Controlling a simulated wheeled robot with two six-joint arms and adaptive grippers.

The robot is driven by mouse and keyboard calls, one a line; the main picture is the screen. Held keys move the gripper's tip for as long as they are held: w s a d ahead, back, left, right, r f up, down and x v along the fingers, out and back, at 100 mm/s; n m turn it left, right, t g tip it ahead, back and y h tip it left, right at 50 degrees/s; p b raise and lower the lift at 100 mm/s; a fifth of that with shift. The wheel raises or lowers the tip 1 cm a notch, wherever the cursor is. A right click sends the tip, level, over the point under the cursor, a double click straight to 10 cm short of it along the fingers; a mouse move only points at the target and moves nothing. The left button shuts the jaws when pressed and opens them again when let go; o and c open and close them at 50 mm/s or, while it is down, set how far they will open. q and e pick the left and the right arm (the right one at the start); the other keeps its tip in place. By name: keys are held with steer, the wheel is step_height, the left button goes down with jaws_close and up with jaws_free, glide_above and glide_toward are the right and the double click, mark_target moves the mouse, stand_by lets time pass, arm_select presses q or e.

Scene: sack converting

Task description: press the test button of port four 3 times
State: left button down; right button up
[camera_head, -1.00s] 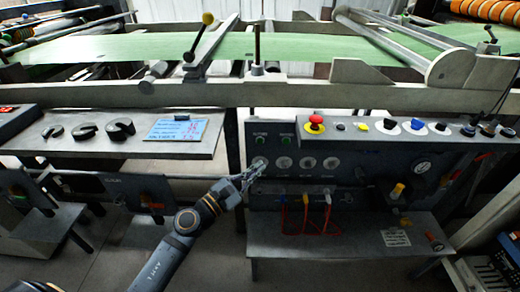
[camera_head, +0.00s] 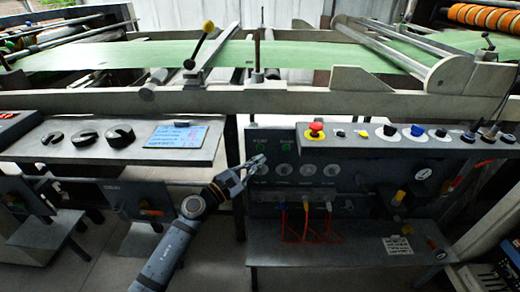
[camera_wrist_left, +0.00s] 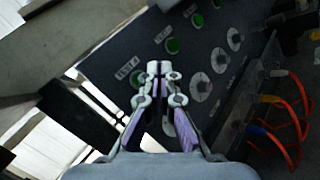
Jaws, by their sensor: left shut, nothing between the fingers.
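A dark upright panel (camera_head: 347,183) carries green round buttons in a row above pale round ports. In the wrist view, the leftmost green button (camera_wrist_left: 136,77) has a small label (camera_wrist_left: 127,68) that seems to end in 4. It lies just left of my left gripper's tips and is partly covered by a finger. My left gripper (camera_wrist_left: 159,68) is shut and empty, its tips over the panel's left end. In the head view, the left gripper (camera_head: 262,160) is just below the leftmost green button (camera_head: 260,147); contact cannot be told. The right gripper is out of view.
A ledge with a red emergency knob (camera_head: 316,129) and several other knobs overhangs the panel to the right. Coloured cables (camera_head: 305,212) hang below the ports. A grey shelf (camera_head: 60,140) with black round pieces and a blue sheet (camera_head: 175,136) stands at left.

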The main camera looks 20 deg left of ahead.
mark_target(260, 148)
arm_select(q)
steer(key=shift+w+a, duration=0.2)
steer(key=shift+w, duration=0.4)
steer(key=shift+w+a, duration=0.15)
steer(key=shift+w, duration=0.4)
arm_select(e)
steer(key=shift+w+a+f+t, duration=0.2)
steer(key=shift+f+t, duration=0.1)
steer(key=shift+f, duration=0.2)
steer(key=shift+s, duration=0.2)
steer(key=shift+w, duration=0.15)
arm_select(q)
steer(key=shift+w+b, duration=0.1)
steer(key=shift+b, duration=0.2)
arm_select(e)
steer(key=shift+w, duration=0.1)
arm_select(q)
steer(key=shift+w+a, duration=0.1)
steer(key=shift+w, duration=0.25)
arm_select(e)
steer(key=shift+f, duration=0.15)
